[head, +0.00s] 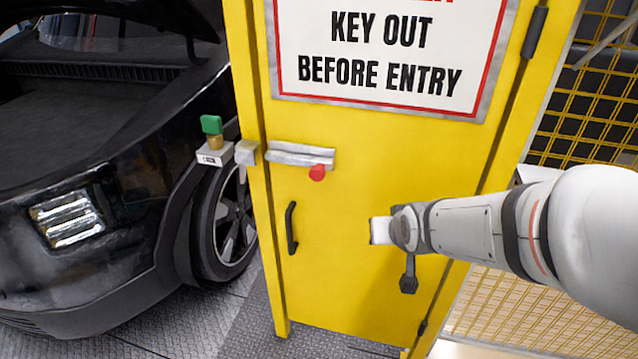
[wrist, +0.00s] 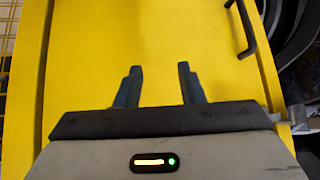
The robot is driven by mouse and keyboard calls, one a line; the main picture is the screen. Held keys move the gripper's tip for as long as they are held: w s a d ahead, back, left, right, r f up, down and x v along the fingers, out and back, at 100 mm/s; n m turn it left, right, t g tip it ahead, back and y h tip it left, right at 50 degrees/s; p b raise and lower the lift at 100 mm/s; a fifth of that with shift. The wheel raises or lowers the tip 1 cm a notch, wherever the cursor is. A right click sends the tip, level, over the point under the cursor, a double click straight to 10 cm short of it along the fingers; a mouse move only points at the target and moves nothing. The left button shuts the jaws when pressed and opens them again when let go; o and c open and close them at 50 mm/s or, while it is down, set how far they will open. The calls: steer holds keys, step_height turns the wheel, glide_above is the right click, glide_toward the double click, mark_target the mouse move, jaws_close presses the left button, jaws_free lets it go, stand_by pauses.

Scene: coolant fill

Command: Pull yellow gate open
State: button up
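The yellow gate (head: 345,230) stands shut in its yellow frame in the head view, and its panel fills most of the wrist view (wrist: 100,40). A black pull handle (head: 291,228) is on its left side; it also shows at the top right of the wrist view (wrist: 245,28). A silver bolt (head: 288,154) with a red knob (head: 317,172) sits above the handle. My gripper (wrist: 158,72) is open and empty in front of the panel, apart from the handle. In the head view its fingers are largely hidden behind my wrist.
A box with a green-topped key (head: 212,126) is left of the gate post. A black car (head: 110,150) with its hood up stands at left. Yellow mesh fencing (head: 595,100) is at right. A white warning sign (head: 390,50) is on the gate. Hinges (head: 534,32) are on the gate's right edge.

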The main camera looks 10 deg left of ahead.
steer(key=w+a+f+n+t+y+b, duration=0.25)
steer(key=w+a+f+b, duration=0.3)
steer(key=a+f, duration=0.45)
steer(key=t+y+b, duration=0.4)
steer(key=t+b, duration=0.1)
glide_toward(290, 227)
steer(key=x, duration=0.3)
steer(key=shift+n, duration=0.45)
steer(key=x, duration=0.7)
steer(key=shift+w+a, duration=0.2)
steer(key=shift+w, duration=0.1)
jaws_close()
steer(key=shift+d, duration=0.1)
